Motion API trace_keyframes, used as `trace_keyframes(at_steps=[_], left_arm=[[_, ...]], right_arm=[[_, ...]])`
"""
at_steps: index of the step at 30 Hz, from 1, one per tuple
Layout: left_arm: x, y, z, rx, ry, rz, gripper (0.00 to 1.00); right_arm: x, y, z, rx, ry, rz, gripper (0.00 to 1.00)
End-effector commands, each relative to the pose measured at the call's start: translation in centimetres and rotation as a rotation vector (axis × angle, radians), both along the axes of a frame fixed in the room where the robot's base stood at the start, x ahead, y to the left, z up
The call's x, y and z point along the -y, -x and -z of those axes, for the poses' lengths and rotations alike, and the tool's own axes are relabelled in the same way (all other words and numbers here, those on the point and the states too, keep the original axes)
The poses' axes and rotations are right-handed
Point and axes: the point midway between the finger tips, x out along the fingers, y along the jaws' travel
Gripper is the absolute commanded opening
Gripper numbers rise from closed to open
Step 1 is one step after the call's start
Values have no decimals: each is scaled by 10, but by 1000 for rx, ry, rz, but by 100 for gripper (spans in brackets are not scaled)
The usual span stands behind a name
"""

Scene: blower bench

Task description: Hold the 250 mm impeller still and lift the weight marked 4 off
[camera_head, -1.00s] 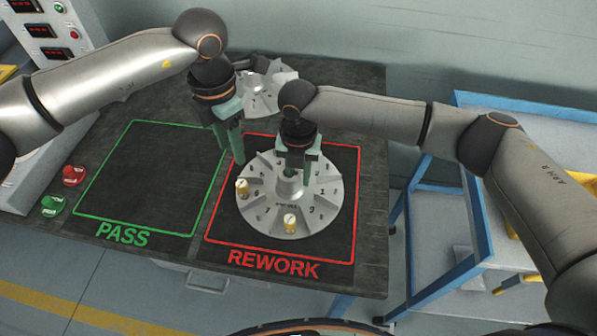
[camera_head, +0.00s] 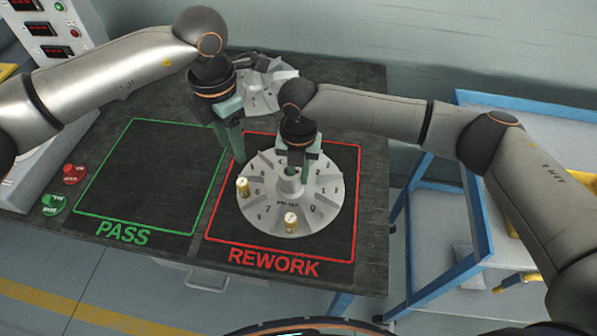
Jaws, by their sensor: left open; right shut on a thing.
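A pale grey impeller (camera_head: 305,215) lies flat inside the red REWORK outline; its small hub lettering is too small to read. Two brass weights stand on its face: one at the left rim (camera_head: 243,187) and one near the front (camera_head: 290,222). I cannot read a 4 on either. My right gripper (camera_head: 296,163) is shut on the impeller's hub (camera_head: 290,176) from above and hides part of it. My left gripper (camera_head: 233,145) is open and empty, pointing down just beyond the impeller's back left edge, apart from both weights.
A second finned impeller (camera_head: 264,92) lies behind my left gripper. The green PASS outline (camera_head: 130,225) encloses clear bench. A red button (camera_head: 74,174) and a green button (camera_head: 53,205) sit at the left. A blue-framed cart (camera_head: 440,225) stands at the right.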

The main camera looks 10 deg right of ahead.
Motion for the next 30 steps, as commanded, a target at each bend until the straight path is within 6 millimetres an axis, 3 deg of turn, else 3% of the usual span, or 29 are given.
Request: trace_keyframes(at_steps=[30], left_arm=[[0, 0, -8, 0, 0, 0, 50]], right_arm=[[1, 0, 1, -2, 3, 3, 0]])
